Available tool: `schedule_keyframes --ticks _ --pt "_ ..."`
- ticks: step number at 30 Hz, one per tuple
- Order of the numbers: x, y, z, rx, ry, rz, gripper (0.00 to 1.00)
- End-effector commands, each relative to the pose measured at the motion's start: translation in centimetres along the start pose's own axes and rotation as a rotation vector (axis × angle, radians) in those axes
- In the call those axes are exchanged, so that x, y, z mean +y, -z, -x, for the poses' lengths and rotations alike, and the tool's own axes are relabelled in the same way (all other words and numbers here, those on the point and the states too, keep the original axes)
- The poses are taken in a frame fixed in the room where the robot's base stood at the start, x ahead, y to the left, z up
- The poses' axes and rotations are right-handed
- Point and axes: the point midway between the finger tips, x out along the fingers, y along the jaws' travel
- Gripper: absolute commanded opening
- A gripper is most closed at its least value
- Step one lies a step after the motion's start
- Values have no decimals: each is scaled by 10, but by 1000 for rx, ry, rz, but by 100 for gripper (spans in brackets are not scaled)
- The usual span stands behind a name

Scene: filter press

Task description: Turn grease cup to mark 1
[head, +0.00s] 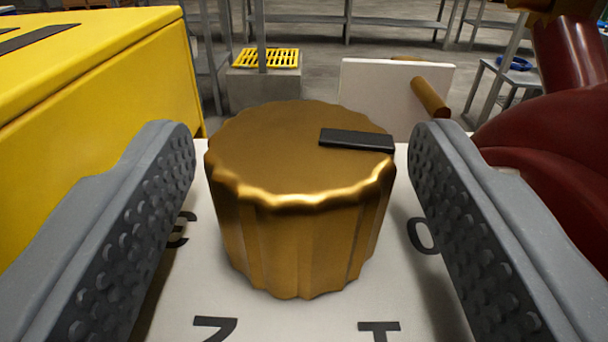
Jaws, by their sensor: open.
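The grease cup (300,230) is a brass-coloured, fluted round cap standing upright on a white plate (275,318). A black pointer bar (357,140) on its top runs from near the middle to the right rim, on the side of mark 0 (422,236). Mark 1 (379,330), upside down, is at the near right. Mark 2 (214,328) is at the near left, and mark 3 (181,230) is at the left. My gripper (303,150) is open, with one studded grey finger on each side of the cup and a gap at both sides.
A yellow box (100,90) stands close on the left. Dark red rounded parts (545,150) stand close on the right. Behind the cup are a white panel (385,90) with a brass rod (430,97) and a block with a yellow grate (268,58).

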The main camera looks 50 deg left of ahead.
Motion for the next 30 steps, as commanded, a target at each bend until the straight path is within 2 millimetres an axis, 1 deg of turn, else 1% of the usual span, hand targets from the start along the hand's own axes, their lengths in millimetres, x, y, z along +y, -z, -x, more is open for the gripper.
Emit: schedule_keyframes --ticks 1,9,15,18,21,29,30 --pt "2 0 11 -5 -7 -1 59" --pt "2 0 66 -5 -7 -2 59" --pt "2 -1 98 -6 -6 0 59" --pt "2 -1 107 -3 -5 0 59" --pt "1 -1 111 -1 -2 0 59" --pt "0 -1 113 -1 -2 0 59" --pt "0 -1 113 -1 -2 0 58"
